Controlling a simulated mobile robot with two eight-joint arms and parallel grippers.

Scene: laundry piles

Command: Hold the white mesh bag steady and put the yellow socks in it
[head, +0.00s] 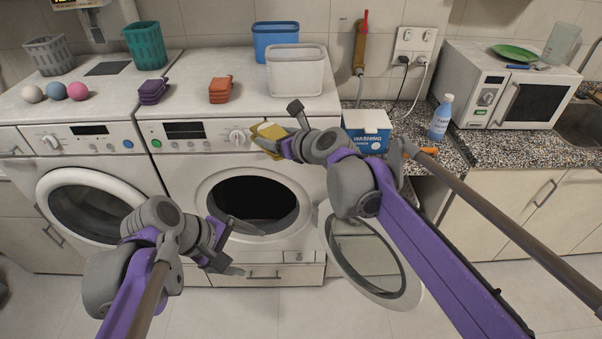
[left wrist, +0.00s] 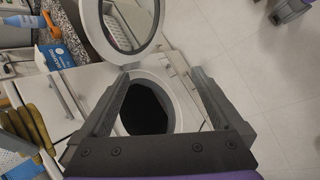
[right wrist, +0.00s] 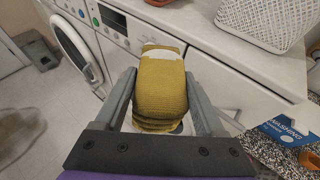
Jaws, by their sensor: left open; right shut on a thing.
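The yellow socks (head: 269,132) are a folded bundle between the fingers of my right gripper (head: 281,128), in front of the right washer's top edge. The right wrist view shows the socks (right wrist: 160,85) with a pale patch, gripped on both sides. They also show at the left of the left wrist view (left wrist: 37,128). A white perforated container (head: 297,76), the only thing resembling the white mesh bag, stands upright on the washer, behind the socks and apart from them. My left gripper (head: 238,248) is open and empty, low before the washer's round opening.
A blue bin (head: 275,37) stands behind the white container. The washer door (head: 370,262) hangs open at the right. A detergent box (head: 367,130) and bottle (head: 441,117) stand on the counter.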

